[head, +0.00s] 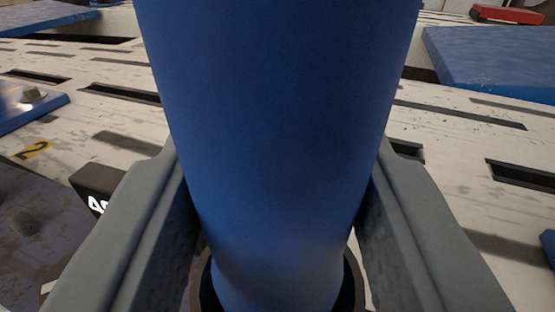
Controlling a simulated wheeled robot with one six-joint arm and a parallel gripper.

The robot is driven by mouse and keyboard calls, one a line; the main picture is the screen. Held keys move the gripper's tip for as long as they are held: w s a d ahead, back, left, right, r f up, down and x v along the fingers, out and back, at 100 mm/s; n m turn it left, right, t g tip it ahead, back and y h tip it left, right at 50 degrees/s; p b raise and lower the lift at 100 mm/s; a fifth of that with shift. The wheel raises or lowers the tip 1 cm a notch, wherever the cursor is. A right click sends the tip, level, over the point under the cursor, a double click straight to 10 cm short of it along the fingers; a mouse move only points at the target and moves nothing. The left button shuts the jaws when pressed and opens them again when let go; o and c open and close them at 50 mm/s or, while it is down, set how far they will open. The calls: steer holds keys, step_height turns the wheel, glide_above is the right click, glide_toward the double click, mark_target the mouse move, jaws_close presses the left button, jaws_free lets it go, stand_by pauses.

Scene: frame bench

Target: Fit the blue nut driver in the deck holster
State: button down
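The blue nut driver (280,130) fills the middle of the head view as a large, smooth blue cylinder that narrows toward the bottom. My gripper (277,175) has one grey finger on each side of it. Both fingers lie against its sides, and it looks held between them. A dark ring (207,290) shows around its lower end at the bottom edge; I cannot tell what this ring belongs to. The tool's far end and tip are out of view. I cannot make out the deck holster.
A pale, worn slotted deck (460,135) spreads behind. Blue plates lie at the right (495,60) and left (25,108), the left one with a bolt. A black block (95,180) with white lettering is near the left finger. A red object (508,14) is far right.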

steer(key=shift+f, duration=0.25)
steer(key=c, duration=0.8)
jaws_free()
steer(key=shift+f, duration=0.15)
steer(key=s, duration=1.1)
steer(key=s+d, duration=0.1)
steer(key=s, duration=0.5)
steer(key=shift+s, duration=0.2)
steer(key=s+r, duration=0.3)
steer(key=r, duration=1.5)
steer(key=s+r, duration=0.3)
steer(key=r, duration=1.4)
steer(key=shift+m+g+h, duration=0.3)
steer(key=shift+h, duration=0.2)
steer(key=s+r, duration=0.7)
steer(key=s, duration=0.2)
steer(key=s+r, duration=0.7)
steer(key=s, duration=0.3)
steer(key=s+a+r, duration=0.1)
steer(key=s+r, duration=0.6)
steer(key=s, duration=0.2)
steer(key=shift+s+r, duration=0.15)
steer(key=shift+s, duration=0.15)
